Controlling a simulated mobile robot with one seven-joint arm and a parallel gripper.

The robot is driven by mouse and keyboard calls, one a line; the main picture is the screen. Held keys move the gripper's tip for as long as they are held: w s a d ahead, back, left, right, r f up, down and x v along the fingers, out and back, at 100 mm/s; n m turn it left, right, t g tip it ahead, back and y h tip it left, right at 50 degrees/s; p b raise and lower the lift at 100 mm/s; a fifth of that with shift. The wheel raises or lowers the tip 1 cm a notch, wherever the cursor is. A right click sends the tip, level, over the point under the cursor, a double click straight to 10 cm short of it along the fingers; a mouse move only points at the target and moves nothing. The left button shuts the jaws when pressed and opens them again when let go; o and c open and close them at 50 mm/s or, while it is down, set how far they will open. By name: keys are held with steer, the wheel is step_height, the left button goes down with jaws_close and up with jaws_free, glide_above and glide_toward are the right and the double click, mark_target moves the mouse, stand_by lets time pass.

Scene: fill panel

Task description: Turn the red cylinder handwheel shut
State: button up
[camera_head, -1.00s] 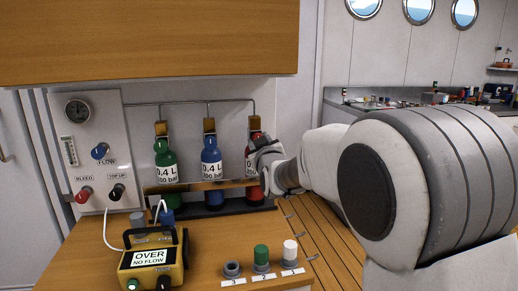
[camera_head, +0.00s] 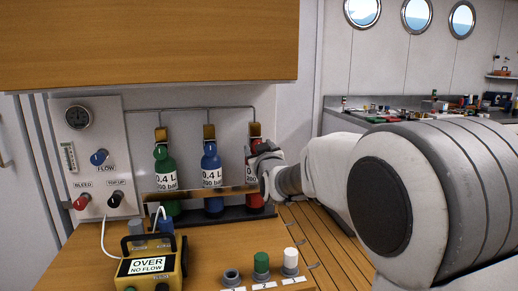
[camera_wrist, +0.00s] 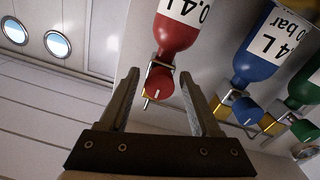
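The red cylinder (camera_head: 256,195) stands at the right end of a row of three in the head view, partly hidden by my gripper (camera_head: 262,156). In the wrist view the red cylinder (camera_wrist: 176,38) hangs in from the top, picture upside down. Its red handwheel (camera_wrist: 160,84) has a white mark and sits by a metal bracket. My gripper (camera_wrist: 160,76) is open, one finger to each side of the handwheel in the picture. Gaps show on both sides; I see no contact. How far the handwheel lies beyond the fingertips is hard to tell.
A blue cylinder (camera_head: 211,163) and a green cylinder (camera_head: 166,165) stand to the left. A wall panel (camera_head: 115,155) holds a gauge and knobs. Several caps, one green (camera_head: 261,262), stand at the bench front. A wooden cabinet overhangs above.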

stand_by(0.3)
steer(key=shift+p+v, duration=1.2)
steer(key=shift+v, duration=7.5)
